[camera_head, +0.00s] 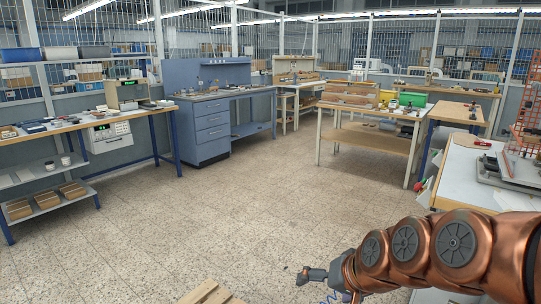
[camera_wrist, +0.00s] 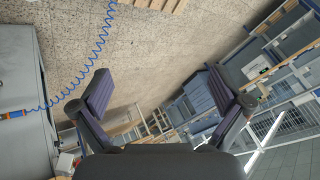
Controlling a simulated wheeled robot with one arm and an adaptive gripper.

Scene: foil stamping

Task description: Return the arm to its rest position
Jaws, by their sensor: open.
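My copper-coloured arm (camera_head: 420,250) reaches in from the lower right of the head view, stretched out to the left over the speckled floor. My gripper (camera_head: 310,275) shows small and grey at its end, near the bottom middle. In the wrist view my gripper (camera_wrist: 162,88) has its two dark fingers wide apart, with nothing between them. Only floor and distant furniture show behind the fingers. The gripper touches nothing that I can see.
A white-topped bench (camera_head: 465,180) with equipment stands at the right, close to my arm. A wooden pallet (camera_head: 212,293) lies on the floor at the bottom. In the wrist view a blue coiled hose (camera_wrist: 97,50) hangs beside a grey surface (camera_wrist: 22,75). The middle floor is clear.

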